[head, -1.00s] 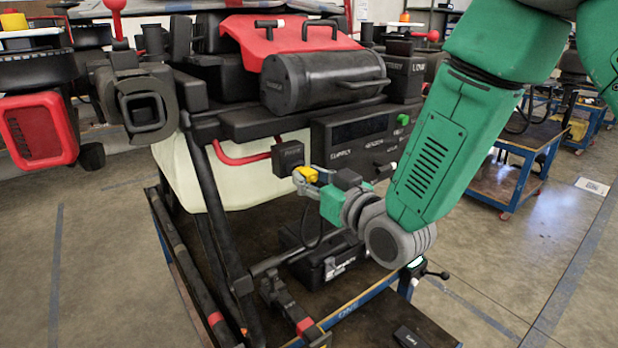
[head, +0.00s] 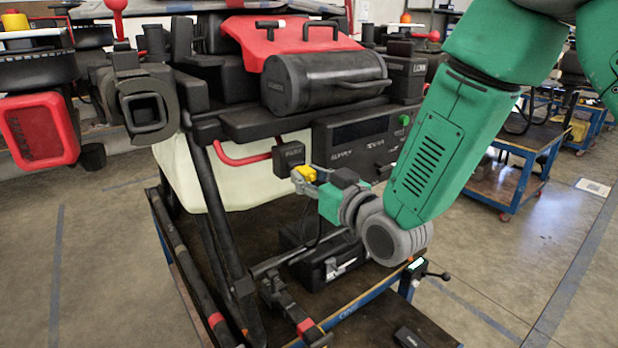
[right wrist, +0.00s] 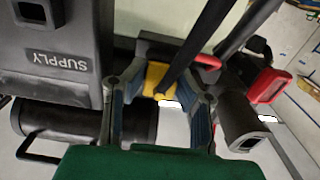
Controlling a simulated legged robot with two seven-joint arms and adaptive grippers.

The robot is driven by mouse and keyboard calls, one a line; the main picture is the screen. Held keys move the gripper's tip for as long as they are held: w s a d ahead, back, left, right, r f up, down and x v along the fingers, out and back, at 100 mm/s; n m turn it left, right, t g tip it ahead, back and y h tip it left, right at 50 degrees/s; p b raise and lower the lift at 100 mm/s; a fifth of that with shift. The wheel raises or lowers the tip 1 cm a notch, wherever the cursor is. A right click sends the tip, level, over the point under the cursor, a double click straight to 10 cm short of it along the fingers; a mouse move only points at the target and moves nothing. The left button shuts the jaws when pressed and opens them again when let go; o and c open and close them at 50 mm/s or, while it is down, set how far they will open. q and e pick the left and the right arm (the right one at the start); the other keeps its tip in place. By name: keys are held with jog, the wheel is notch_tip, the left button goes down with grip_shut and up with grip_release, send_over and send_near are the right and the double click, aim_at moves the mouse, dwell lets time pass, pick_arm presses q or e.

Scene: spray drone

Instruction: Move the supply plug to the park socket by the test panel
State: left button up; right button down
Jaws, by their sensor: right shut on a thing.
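The yellow supply plug (head: 305,174) is in the jaws of my right gripper (head: 307,182), right at the dark park socket block (head: 288,158) beside the test panel (head: 360,138). The plug appears against or very close to the block's face; I cannot tell how far it is seated. The panel's supply side (right wrist: 60,65) is at the left there. My left gripper is not in view.
The drone's black frame leg (head: 215,200) and pale tank (head: 185,175) stand left of the plug. A black cylinder (head: 320,82) lies above the panel. A black case (head: 325,262) sits on the cart below. Open floor lies to the right.

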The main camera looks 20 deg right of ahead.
jog(key=shift+w+a, duration=0.15)
jog(key=shift+w, duration=0.2)
jog(key=c, duration=1.2)
grip_release()
jog(key=v, duration=1.2)
jog(key=shift+w, duration=0.1)
